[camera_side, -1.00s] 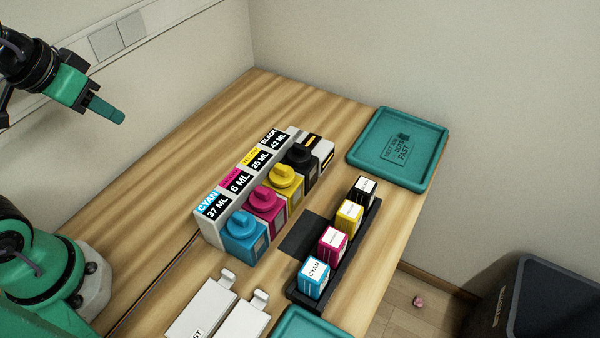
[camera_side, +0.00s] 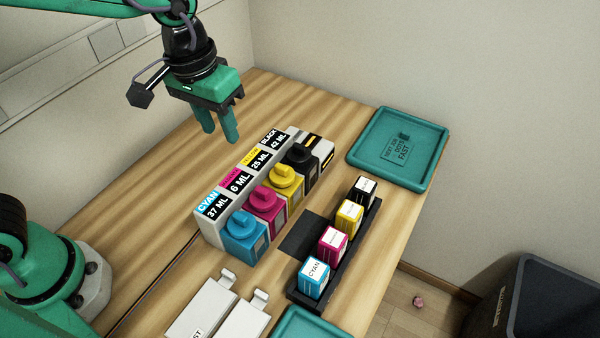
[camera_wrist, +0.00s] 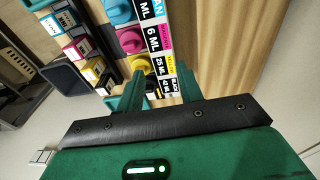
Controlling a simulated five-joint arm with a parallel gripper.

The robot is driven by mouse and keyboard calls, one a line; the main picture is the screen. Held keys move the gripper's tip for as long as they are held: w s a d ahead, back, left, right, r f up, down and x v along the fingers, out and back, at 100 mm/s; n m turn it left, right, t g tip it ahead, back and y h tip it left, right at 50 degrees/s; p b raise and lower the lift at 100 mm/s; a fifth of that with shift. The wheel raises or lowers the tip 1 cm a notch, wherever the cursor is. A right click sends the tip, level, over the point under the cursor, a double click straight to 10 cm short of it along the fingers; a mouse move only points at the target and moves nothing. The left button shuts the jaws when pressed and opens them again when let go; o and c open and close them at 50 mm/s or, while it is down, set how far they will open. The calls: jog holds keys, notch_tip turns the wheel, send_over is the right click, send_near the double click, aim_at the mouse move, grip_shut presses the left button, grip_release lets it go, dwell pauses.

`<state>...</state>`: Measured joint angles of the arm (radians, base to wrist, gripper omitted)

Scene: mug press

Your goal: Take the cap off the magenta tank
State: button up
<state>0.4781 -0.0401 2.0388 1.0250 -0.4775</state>
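The magenta tank (camera_side: 262,221) stands in the tank row between the cyan tank (camera_side: 240,245) and the yellow tank (camera_side: 297,193). Its round magenta cap (camera_side: 264,199) sits on top. The magenta cap also shows in the wrist view (camera_wrist: 130,40), and the label beside it reads 6 ML. My gripper (camera_side: 218,139) hangs above the table behind the row, fingers pointing down and apart, with nothing between them. In the wrist view my gripper's fingers (camera_wrist: 157,90) appear over the label end near yellow and black. The black tank (camera_side: 304,163) is at the far end.
A black rack (camera_side: 334,262) with several small ink bottles stands in front of the tanks. A teal tray (camera_side: 440,165) is at the back right, and another teal tray (camera_side: 305,325) is at the front. White blocks (camera_side: 205,308) lie at the front left. A dark bin (camera_side: 535,300) stands on the floor.

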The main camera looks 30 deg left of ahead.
jog(key=g, duration=0.1)
send_over(262, 189)
notch_tip(262, 189, down, 4)
jog(key=shift+d+r+y, duration=0.1)
jog(key=shift+d+y, duration=0.05)
jog(key=shift+y, duration=0.15)
jog(key=shift+f, duration=1.35)
jog(key=shift+f, duration=0.1)
jog(key=shift+f, duration=2.5)
jog(key=c, duration=0.7)
